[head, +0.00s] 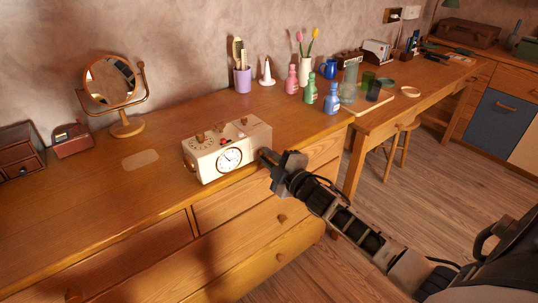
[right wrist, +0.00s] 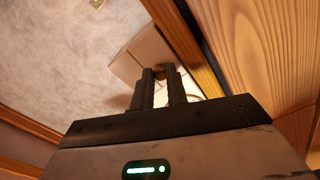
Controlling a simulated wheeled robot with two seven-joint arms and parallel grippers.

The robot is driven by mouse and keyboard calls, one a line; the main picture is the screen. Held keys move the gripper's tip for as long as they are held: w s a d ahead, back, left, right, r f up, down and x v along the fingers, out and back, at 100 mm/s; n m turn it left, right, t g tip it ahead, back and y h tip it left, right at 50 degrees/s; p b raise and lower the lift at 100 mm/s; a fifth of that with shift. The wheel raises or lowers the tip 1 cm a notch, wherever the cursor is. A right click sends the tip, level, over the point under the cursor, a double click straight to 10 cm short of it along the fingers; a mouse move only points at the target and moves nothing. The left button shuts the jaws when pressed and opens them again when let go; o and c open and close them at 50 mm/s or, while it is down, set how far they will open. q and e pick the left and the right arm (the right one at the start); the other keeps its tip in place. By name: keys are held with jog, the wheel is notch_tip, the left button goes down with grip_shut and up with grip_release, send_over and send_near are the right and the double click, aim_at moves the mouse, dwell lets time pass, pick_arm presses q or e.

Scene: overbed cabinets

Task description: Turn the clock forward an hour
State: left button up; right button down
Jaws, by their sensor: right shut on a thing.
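The cream box-shaped clock (head: 228,150) stands on the wooden dresser top near its front edge. Its round white dial (head: 229,158) with dark hands faces the front, and small brown and red knobs sit on top. My right gripper (head: 265,157) is at the clock's right side, shut on what looks like a small side knob, mostly hidden by the fingers. My left gripper is out of view.
A round mirror (head: 111,82) stands behind left, beside a small red box (head: 72,140). Pink (head: 291,80), green (head: 310,89) and blue (head: 332,99) bottles stand to the right, with a purple cup (head: 243,79) behind. The dresser top left of the clock is mostly clear.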

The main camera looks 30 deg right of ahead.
jog(key=shift+m, duration=0.4)
